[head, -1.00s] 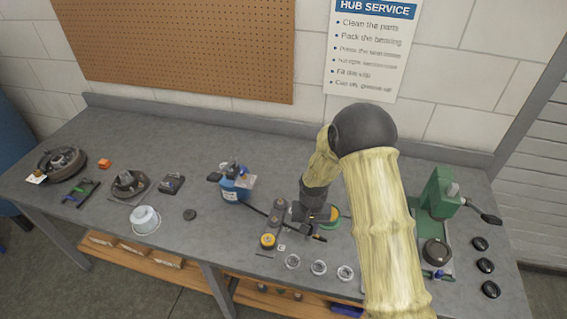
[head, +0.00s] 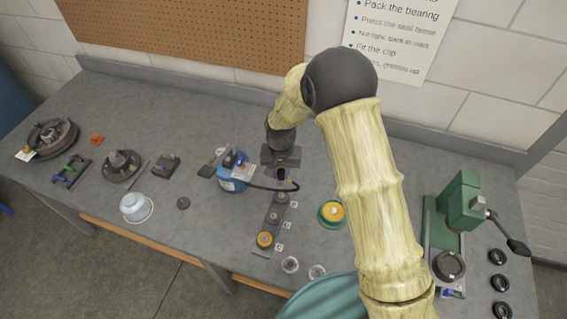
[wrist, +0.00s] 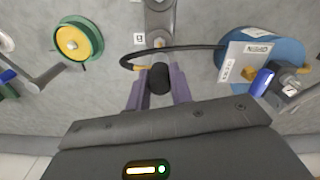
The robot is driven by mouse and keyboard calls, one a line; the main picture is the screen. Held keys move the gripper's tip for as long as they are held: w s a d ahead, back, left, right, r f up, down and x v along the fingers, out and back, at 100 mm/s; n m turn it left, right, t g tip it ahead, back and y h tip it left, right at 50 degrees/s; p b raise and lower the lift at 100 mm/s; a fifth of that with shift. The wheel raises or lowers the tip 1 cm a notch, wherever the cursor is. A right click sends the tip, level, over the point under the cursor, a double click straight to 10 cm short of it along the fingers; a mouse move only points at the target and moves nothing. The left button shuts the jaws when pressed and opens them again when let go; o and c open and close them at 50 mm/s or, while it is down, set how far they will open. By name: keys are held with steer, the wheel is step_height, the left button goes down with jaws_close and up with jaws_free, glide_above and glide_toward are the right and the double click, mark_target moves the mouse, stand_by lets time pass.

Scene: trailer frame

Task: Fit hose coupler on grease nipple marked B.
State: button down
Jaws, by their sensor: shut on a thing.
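My gripper (wrist: 158,82) is shut on the black hose coupler (wrist: 159,77), which shows between the two purple fingers in the wrist view. A black hose (wrist: 185,46) curves from the coupler to the blue grease pump (head: 232,182); the pump also shows in the wrist view (wrist: 285,50). A grey nipple strip (head: 268,228) with several small letter tags lies on the bench. In the wrist view, the strip's near end (wrist: 160,22) is just ahead of the coupler, beside a tag (wrist: 139,39) that looks like B. I cannot tell whether coupler and nipple touch.
A green and yellow spool (head: 331,213) stands right of the strip. A green press (head: 460,205) with a lever is farther right. A teal rounded thing (head: 318,300) shows at the bottom edge. Bench left of the strip is partly clear.

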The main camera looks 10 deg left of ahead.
mark_target(281, 182)
steer(key=shift+s+r, duration=0.1)
steer(key=shift+s, duration=0.05)
steer(key=shift+f+b, duration=1.65)
steer(key=shift+f, duration=0.95)
steer(key=shift+f+b, duration=0.65)
steer(key=shift+f, duration=0.2)
stand_by(1.3)
steer(key=c, duration=0.8)
jaws_free()
steer(key=shift+o, duration=0.2)
steer(key=shift+r+p, duration=2.3)
steer(key=shift+r, duration=1.2)
